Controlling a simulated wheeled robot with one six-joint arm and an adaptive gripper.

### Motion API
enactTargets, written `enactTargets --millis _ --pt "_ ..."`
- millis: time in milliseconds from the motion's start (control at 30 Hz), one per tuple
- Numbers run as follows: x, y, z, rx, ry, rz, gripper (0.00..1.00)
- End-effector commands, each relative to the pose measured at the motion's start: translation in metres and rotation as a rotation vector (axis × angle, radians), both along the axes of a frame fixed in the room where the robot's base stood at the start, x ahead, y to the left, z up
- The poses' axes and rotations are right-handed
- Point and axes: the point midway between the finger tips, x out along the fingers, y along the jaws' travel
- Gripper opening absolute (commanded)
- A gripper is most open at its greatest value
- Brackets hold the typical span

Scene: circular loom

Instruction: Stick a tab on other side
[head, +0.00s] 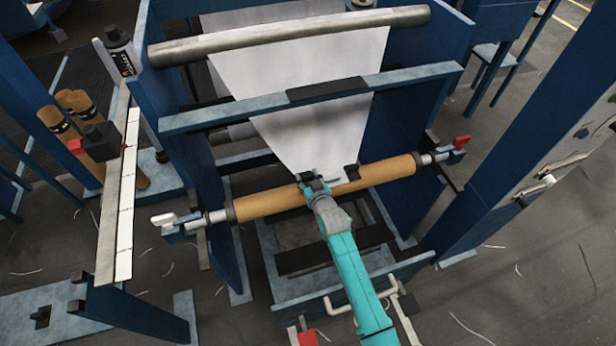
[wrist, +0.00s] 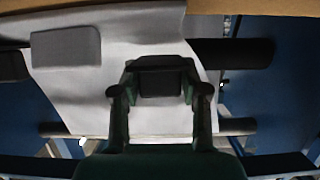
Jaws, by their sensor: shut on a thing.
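The white fabric sheet (head: 310,125) hangs down, narrowing to the brown core roll (head: 385,172). My gripper (head: 313,178) is at the roll, by the lower left part of the sheet. In the wrist view, my gripper (wrist: 160,88) is shut on a small dark piece, seemingly a tab (wrist: 160,82), in front of the sheet (wrist: 110,80). A dark tab (head: 352,172) sits at the sheet's lower right edge by the roll. A grey rounded tab (wrist: 65,47) lies on the sheet in the wrist view. Contact between the held piece and the sheet cannot be told.
A steel roller (head: 290,35) and a blue crossbar (head: 400,80) span the frame above. A white-handled clamp (head: 180,220) and a red-handled clamp (head: 455,145) hold the roll's ends. A side bench with a white strip (head: 120,200) stands left; a blue post (head: 540,120) stands right.

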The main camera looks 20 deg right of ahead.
Motion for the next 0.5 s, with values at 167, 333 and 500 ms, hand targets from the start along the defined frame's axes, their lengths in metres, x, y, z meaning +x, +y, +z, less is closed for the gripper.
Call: enactTargets --millis 167,333,500 --pt "0.000 0.000 -0.005 0.000 0.001 0.000 0.03" --pt "0.001 0.000 -0.009 0.000 0.000 0.000 0.03" --pt "0.001 0.000 -0.014 0.000 0.001 0.000 0.03"
